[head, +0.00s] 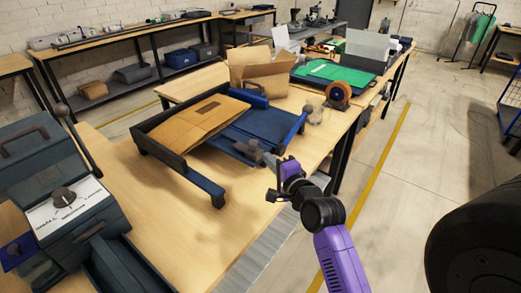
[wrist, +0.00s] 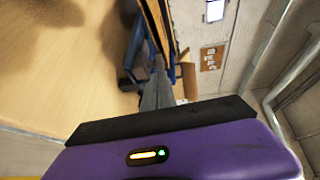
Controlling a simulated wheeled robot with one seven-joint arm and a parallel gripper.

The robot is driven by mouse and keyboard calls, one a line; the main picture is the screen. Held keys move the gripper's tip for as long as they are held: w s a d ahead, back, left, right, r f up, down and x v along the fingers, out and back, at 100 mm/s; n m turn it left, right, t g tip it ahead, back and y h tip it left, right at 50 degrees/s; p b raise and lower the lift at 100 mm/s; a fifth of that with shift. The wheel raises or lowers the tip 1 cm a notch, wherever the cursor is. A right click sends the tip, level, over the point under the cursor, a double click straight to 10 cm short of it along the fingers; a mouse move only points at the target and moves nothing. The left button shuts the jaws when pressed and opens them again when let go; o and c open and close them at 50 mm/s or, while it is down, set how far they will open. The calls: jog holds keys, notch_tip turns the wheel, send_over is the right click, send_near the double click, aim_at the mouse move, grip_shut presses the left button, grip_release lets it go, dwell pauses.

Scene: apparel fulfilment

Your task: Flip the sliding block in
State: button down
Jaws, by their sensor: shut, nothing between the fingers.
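A blue and dark grey frame (head: 218,198) stands on the wooden table with a brown flat board (head: 196,122) lying tilted across it. A grey knobbed block (head: 250,150) sits at the frame's near right edge, and another grey knobbed piece (head: 313,114) sits at its far right corner. I cannot tell for sure which of these is the sliding block. In the wrist view, part of the blue frame (wrist: 130,75) shows blurred beyond the purple gripper body.
A dark machine with a lever and dial (head: 62,195) stands at the left. An open cardboard box (head: 258,72), an orange tape roll (head: 338,94) and a green-topped case (head: 330,74) stand behind the frame. The table's front middle (head: 200,240) is clear.

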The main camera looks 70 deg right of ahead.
aim_at(255, 145)
jog(key=x, duration=0.6)
jog(key=shift+w+d, duration=0.15)
jog(key=shift+d, duration=0.1)
jog(key=shift+w+p, duration=0.35)
jog(key=shift+p, duration=0.05)
jog(key=w+d, duration=0.1)
jog(key=w, duration=0.3)
jog(key=w+d+p, duration=0.1)
jog(key=w, duration=0.4)
jog(key=w+d+p, duration=0.1)
jog(key=w, duration=0.3)
jog(key=shift+w+d+f, duration=0.1)
jog(key=shift+w+d, duration=0.1)
jog(key=shift+w, duration=0.5)
